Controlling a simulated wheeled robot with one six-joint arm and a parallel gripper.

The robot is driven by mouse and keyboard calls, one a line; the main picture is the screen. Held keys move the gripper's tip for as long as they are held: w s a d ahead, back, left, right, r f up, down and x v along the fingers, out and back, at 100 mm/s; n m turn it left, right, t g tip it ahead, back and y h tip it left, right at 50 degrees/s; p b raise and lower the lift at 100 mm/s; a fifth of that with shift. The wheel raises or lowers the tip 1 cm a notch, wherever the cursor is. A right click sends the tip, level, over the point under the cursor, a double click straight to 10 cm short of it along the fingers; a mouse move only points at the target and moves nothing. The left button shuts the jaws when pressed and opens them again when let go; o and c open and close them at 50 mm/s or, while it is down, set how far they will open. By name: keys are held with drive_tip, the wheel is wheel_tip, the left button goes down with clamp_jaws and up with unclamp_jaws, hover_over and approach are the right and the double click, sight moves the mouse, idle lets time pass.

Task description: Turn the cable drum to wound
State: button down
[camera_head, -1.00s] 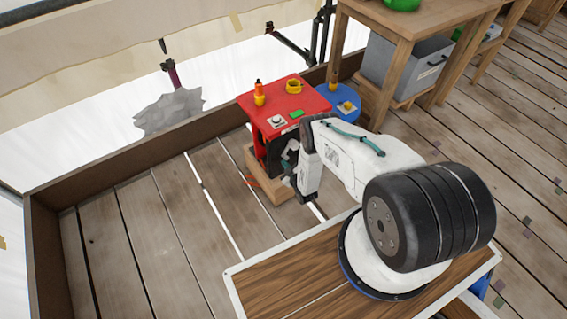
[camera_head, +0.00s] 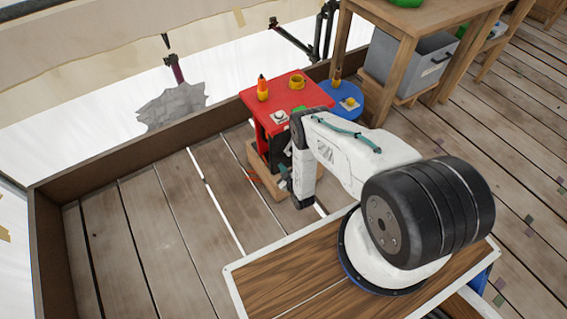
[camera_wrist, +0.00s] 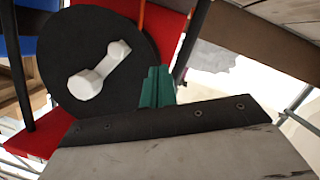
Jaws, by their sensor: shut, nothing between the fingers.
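The cable drum appears to be the black round disc (camera_wrist: 95,68) in the wrist view, with a white crank handle (camera_wrist: 98,70) set aslant across its face. It is on the side of the red-topped stand (camera_head: 300,92), largely hidden by my arm in the head view. My gripper (camera_wrist: 157,86) shows its green fingers closed together and empty, just right of the disc's lower right edge in the wrist view. I cannot tell whether they touch the disc.
The stand carries an orange-topped bottle (camera_head: 262,88) and a yellow mug (camera_head: 297,82). A blue round stool (camera_head: 347,100) stands close beside it. A wooden bench with a grey bin (camera_head: 405,65) is at upper right. Plank floor (camera_head: 150,220) to the left is clear.

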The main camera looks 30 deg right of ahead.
sight(285, 150)
drive_tip(key=a+f+v, duration=0.1)
drive_tip(key=v, duration=0.5)
drive_tip(key=d+r+n, duration=0.1)
drive_tip(key=d+r, duration=0.3)
drive_tip(key=r, duration=0.3)
drive_tip(key=x, duration=0.9)
drive_tip(key=shift+w+a, duration=0.15)
drive_tip(key=shift+w, duration=0.05)
drive_tip(key=shift+d+f, duration=0.8)
drive_tip(key=shift+f, duration=0.3)
drive_tip(key=shift+w+d+f, duration=0.15)
drive_tip(key=shift+d+f, duration=0.25)
drive_tip(key=shift+f, duration=0.15)
